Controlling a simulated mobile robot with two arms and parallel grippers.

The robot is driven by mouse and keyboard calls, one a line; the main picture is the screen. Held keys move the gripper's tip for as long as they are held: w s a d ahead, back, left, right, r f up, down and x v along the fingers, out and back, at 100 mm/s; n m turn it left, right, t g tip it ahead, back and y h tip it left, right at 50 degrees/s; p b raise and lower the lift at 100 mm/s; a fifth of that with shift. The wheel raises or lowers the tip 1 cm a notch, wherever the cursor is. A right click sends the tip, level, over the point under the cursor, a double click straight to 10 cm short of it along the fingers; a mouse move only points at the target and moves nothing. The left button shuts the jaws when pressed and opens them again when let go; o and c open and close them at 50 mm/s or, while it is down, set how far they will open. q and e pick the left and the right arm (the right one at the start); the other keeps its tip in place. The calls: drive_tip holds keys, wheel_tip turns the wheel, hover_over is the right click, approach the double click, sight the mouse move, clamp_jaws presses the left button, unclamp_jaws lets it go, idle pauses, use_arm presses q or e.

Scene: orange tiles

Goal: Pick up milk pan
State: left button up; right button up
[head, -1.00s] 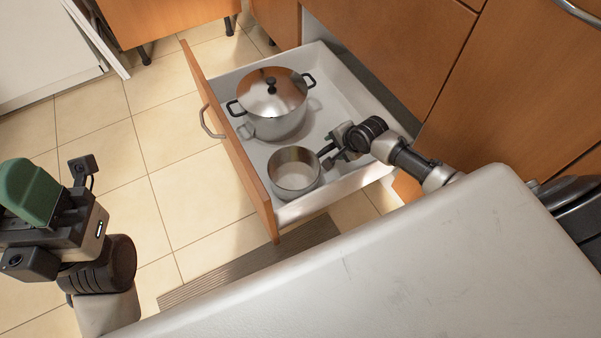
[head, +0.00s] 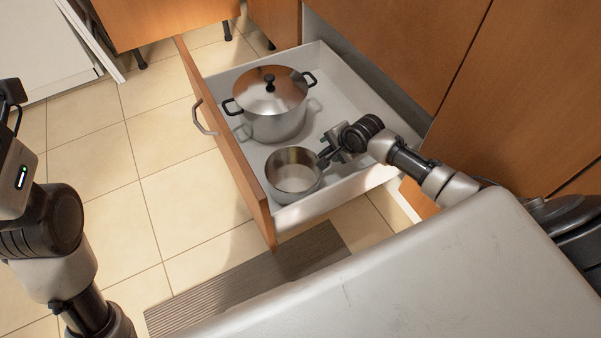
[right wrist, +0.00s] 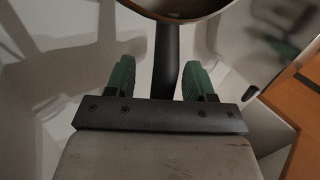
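The milk pan (head: 294,187) is a small open steel pan with a dark handle. It is in the front part of the open drawer (head: 350,187), with its handle pointing right toward my right arm. My right gripper (head: 331,153) is at the handle. In the right wrist view, the green fingers of the right gripper (right wrist: 160,80) stand open on either side of the black handle (right wrist: 167,60), with a gap on both sides. The pan's rim (right wrist: 185,12) shows at the top there. My left arm is at the left edge of the head view, its fingers out of frame.
A lidded steel pot (head: 275,120) with dark handles stands behind the milk pan in the drawer. The wooden drawer front (head: 225,140) is to the left. Tiled floor (head: 180,205) is clear on the left.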

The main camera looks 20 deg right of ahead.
clamp_jaws()
drive_tip(key=shift+r, duration=0.15)
